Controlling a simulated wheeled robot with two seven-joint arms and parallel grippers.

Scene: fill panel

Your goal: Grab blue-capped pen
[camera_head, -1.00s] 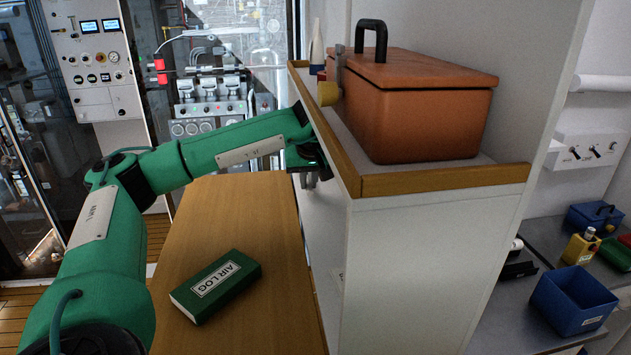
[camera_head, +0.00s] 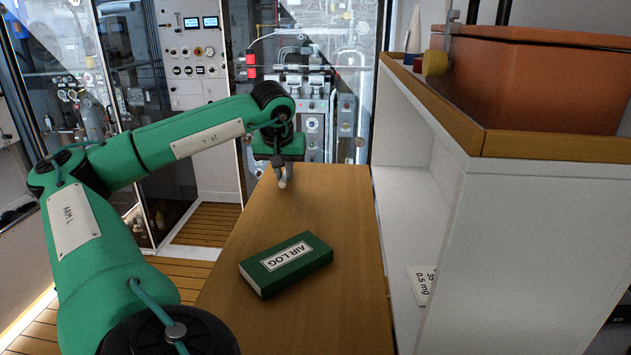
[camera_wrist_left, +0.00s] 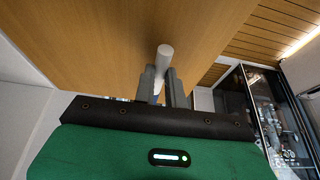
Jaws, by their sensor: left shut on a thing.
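My left gripper (camera_head: 282,172) hangs near the far end of the wooden desk, pointing down. In the left wrist view its two grey fingers (camera_wrist_left: 160,82) are shut on a white, rod-like pen (camera_wrist_left: 164,55). The pen's white end sticks out past the fingertips, and a little blue shows between the fingers lower down. The white end also shows small below the gripper in the head view (camera_head: 283,183). Most of the cap is hidden by the fingers. My right gripper is not in view.
A green AIR LOG book (camera_head: 287,264) lies on the wooden desk (camera_head: 330,215). A white shelf unit (camera_head: 530,230) stands at the right, with an orange lidded box (camera_head: 545,85) and a small white cone (camera_head: 414,32) on top. A labelled card (camera_head: 419,284) is inside the shelf. The desk around the book is clear.

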